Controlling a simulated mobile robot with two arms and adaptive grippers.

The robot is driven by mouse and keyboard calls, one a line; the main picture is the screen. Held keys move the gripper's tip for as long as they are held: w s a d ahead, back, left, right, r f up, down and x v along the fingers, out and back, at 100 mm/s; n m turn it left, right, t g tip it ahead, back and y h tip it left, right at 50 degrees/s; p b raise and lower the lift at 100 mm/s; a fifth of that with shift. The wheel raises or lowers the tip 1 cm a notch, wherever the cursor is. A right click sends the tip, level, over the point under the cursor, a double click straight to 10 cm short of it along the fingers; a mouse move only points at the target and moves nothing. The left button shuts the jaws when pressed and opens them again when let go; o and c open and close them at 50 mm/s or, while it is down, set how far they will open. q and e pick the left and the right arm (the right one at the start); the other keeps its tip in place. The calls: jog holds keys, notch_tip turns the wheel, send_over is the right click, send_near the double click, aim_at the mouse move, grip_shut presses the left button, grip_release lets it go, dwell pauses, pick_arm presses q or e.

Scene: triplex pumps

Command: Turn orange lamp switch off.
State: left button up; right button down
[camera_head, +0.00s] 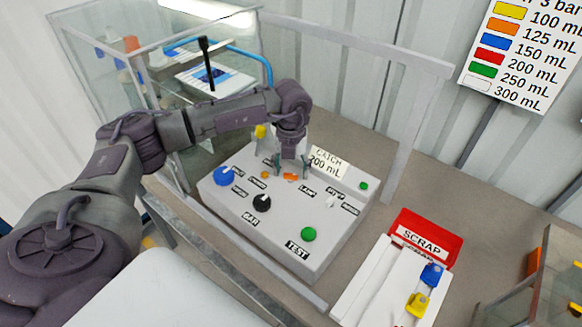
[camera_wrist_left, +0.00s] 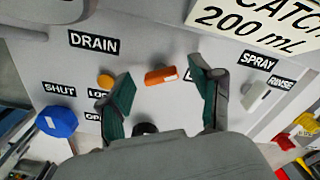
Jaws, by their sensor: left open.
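The orange lamp switch (camera_head: 291,177) is a small lever on the grey control panel (camera_head: 222,203), beside the LAMP label (camera_head: 307,190). In the left wrist view the orange switch (camera_wrist_left: 160,75) lies between the two finger pads and slightly beyond them, tilted a little up to the right. My left gripper (camera_head: 291,164) points down over the panel at the switch, open. In the left wrist view its green-padded fingers (camera_wrist_left: 162,96) are apart with a gap on each side of the switch; contact is not visible. The right gripper does not show.
Nearby are a small orange round button (camera_wrist_left: 105,81), a blue knob (camera_head: 223,176), a black knob (camera_head: 262,203), a white SPRAY/RINSE switch (camera_wrist_left: 254,96) and a green TEST button (camera_head: 309,234). A CATCH 200 mL sign (camera_head: 328,163) stands behind. A red SCRAP bin (camera_head: 436,227) is right.

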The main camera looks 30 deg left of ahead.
pick_arm(q)
jog(key=shift+f, duration=0.35)
jog(key=c, duration=1.1)
jog(key=shift+c, duration=0.2)
jog(key=shift+n, duration=0.4)
jog(key=n, duration=0.2)
jog(key=shift+a+n+b, duration=0.1)
jog(key=shift+n+b, duration=0.3)
jog(key=n, duration=0.2)
jog(key=shift+n, duration=0.3)
jog(key=n, duration=0.5)
jog(key=shift+s+a+r+n, duration=0.1)
jog(key=shift+s+n, duration=0.05)
jog(key=shift+n, duration=0.25)
